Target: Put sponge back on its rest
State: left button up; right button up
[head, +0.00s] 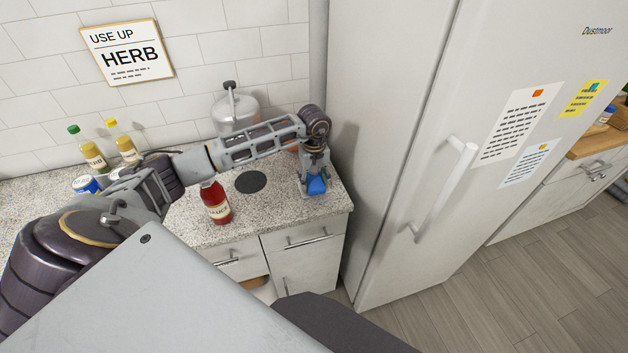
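A small blue sponge (316,186) is at the right end of the speckled counter, near its front right corner. My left gripper (314,180) reaches over from the left and points down at it, with its fingers at the sponge's sides. The view is too small to tell whether the fingers press on the sponge or whether it touches the counter. A flat dark round disc (250,181) lies bare on the counter to the left of the sponge; I cannot tell whether it is the sponge's rest. My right gripper is not in view.
A red sauce bottle (216,204) stands left of the disc. A metal kettle-like pot (234,112) is behind my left arm. Bottles (90,150) and a blue-lidded can (86,185) stand at the left. A tall fridge (400,150) borders the counter's right side.

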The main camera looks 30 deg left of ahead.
aim_at(314, 180)
pick_arm(q)
jog(key=o, duration=0.4)
jog(key=shift+o, duration=0.2)
jog(key=shift+r, duration=0.15)
jog(key=shift+r, duration=0.2)
notch_tip(314, 180, up, 12)
jog(key=b, duration=0.1)
jog(key=shift+f+b, duration=0.15)
jog(key=shift+b, duration=0.25)
jog(key=shift+f, duration=0.1)
dwell(0.7)
